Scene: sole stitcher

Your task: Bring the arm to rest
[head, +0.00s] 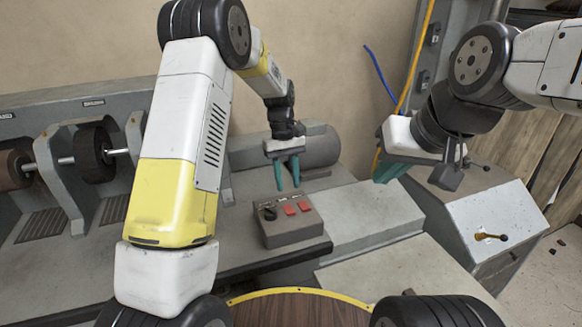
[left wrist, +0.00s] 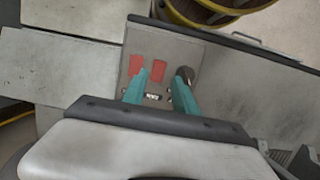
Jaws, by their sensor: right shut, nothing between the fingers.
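My left gripper (head: 287,185) hangs above the grey control box (head: 293,233), its two teal fingers pointing down and apart. Nothing shows between them. In the left wrist view the fingertips (left wrist: 160,72) stand apart over the face of the box, near its red buttons (left wrist: 147,70) and dark knob (left wrist: 185,73). I cannot tell whether a fingertip touches the box. My right gripper (head: 388,172) is at the right in the head view, with its teal fingers closed together and empty, raised near the grey cabinet.
A grey bench with dark rollers (head: 92,153) runs along the left. The bench top (head: 362,212) right of the control box is bare. The grey cabinet (head: 498,218) with a small handle stands at the right. Yellow and blue cables hang behind. A round brown surface (head: 290,308) lies in front.

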